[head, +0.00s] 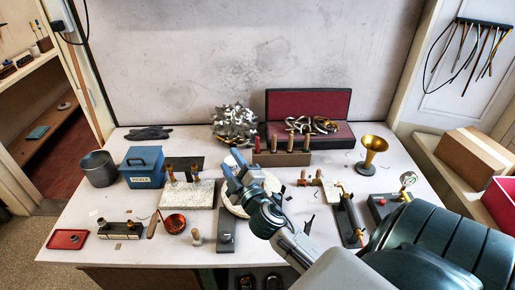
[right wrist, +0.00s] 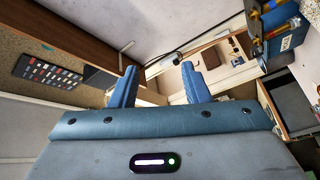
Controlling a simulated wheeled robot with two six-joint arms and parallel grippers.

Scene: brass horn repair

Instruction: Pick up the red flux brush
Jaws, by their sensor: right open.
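A thin red-handled tool (head: 257,144) stands upright at the left end of a low brown rack near the back of the table. It is the reddest handle there and may be the red flux brush, but its bristles cannot be made out. My right gripper (head: 234,177) is over the middle of the table, in front of the rack and to its left, apart from it. In the right wrist view its two blue fingers (right wrist: 159,85) are spread with nothing between them. My left gripper is not in view.
The brown rack (head: 283,158) holds several wooden handles. A pale round dish (head: 239,208) lies partly hidden under my right gripper. A blue bin (head: 143,168) and grey pot (head: 98,168) stand left. A brass bell (head: 372,150) stands right.

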